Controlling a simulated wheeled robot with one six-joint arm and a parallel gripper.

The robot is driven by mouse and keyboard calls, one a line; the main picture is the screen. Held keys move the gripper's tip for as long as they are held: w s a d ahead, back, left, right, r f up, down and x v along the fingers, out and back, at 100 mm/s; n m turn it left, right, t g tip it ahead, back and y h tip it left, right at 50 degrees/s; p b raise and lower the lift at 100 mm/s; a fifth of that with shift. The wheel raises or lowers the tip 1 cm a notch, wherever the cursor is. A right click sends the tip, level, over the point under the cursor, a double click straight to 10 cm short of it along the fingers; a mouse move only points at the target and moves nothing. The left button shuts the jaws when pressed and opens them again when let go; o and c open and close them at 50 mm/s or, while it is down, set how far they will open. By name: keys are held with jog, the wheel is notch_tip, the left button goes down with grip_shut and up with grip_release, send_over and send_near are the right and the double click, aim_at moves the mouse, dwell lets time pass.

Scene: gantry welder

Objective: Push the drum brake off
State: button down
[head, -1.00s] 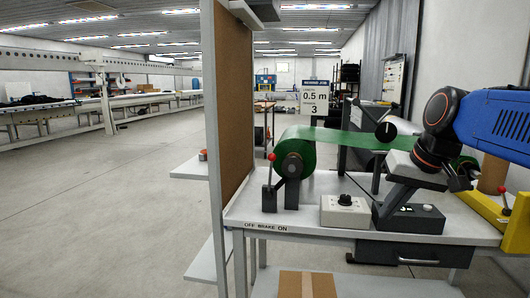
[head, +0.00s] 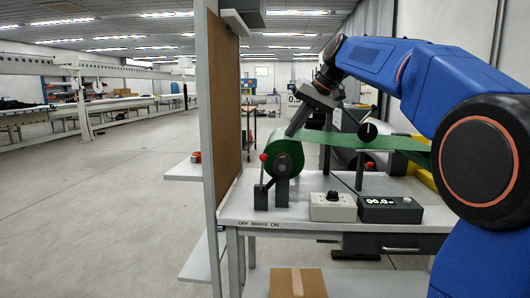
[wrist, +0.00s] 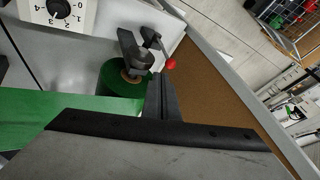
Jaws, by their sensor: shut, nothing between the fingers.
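The drum brake is a thin lever with a red ball knob (head: 264,157) on a dark base (head: 260,199), left of the green roll (head: 284,158). The lever leans slightly right, toward the ON side of the "OFF BRAKE ON" label (head: 258,224). My gripper (head: 292,131) is shut and empty, above the roll and to the right of the knob. In the wrist view my gripper (wrist: 161,82) points toward the brake, with the red knob (wrist: 169,64) just beyond the fingertips. I cannot tell whether they touch.
A brown board in a grey frame (head: 229,100) stands left of the bench. A grey dial box (head: 333,206) and a black display (head: 390,209) sit right of the brake. Green film (head: 345,139) runs right from the roll. A cardboard box (head: 297,283) lies below.

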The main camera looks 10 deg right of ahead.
jog(key=shift+w+a+r, duration=0.15)
jog(key=shift+a, duration=0.05)
jog(key=x, duration=1)
dwell(0.6)
jog(key=w+a+g+h, duration=0.1)
jog(key=a+h, duration=0.2)
jog(key=a, duration=0.2)
jog(key=w+a+n+g+h, duration=0.1)
jog(key=w+a+h, duration=0.1)
jog(key=a, duration=0.4)
jog(key=shift+w+a+f+h, duration=0.25)
jog(key=shift+w+f+h, duration=0.05)
jog(key=shift+h, duration=0.4)
jog(key=shift+a+f, duration=0.1)
